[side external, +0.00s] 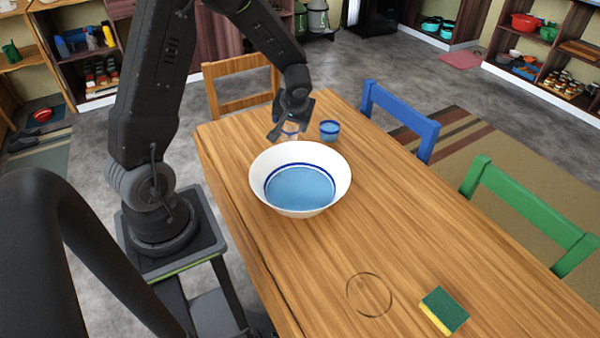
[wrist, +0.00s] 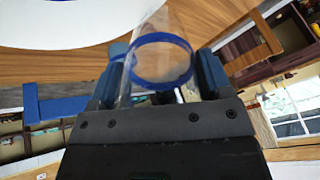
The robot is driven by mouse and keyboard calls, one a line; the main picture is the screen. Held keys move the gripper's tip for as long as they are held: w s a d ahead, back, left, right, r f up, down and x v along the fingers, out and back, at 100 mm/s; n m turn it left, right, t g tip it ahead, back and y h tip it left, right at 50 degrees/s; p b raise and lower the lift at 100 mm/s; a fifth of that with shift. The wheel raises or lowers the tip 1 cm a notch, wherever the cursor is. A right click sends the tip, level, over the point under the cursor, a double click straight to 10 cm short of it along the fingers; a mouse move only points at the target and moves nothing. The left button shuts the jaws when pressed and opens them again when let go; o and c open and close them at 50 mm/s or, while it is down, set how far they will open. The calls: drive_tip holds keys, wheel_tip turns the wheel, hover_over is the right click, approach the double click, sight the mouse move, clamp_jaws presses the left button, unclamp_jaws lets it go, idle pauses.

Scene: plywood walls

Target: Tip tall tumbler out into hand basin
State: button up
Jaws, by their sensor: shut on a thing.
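The tall tumbler is clear glass with a blue band and shows best in the wrist view (wrist: 163,42). My gripper (wrist: 160,80) is shut on it, with one dark finger on each side. In the side view my gripper (side external: 287,128) is beyond the far rim of the hand basin, and only a small part of the tumbler (side external: 290,128) shows there. I cannot tell its exact tilt or contents. The hand basin (side external: 336,172) is a wide white bowl with a blue inside and a dark blue ring, upright on the table. Its white side also shows in the wrist view (wrist: 60,25).
A small blue cup (side external: 330,130) stands on the wooden table (side external: 375,220) close to my gripper, behind the basin. A green and yellow sponge (side external: 444,309) and a thin ring outline (side external: 369,294) are at the near end. Blue (side external: 400,118) and green (side external: 525,215) chairs line the right side.

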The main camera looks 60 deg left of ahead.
drive_tip(key=shift+w+a+g+h, duration=0.15)
drive_tip(key=shift+a+g+h, duration=0.05)
drive_tip(key=shift+a+h, duration=0.55)
drive_tip(key=shift+w+a+g+h, duration=0.2)
drive_tip(key=shift+a+h, duration=0.35)
drive_tip(key=shift+h, duration=0.3)
drive_tip(key=shift+w+a+f+g+h, duration=0.15)
drive_tip(key=shift+a+h, duration=0.15)
drive_tip(key=shift+h, duration=0.25)
drive_tip(key=shift+a+f+g+h, duration=0.15)
drive_tip(key=shift+a+h, duration=0.1)
drive_tip(key=shift+h, duration=0.3)
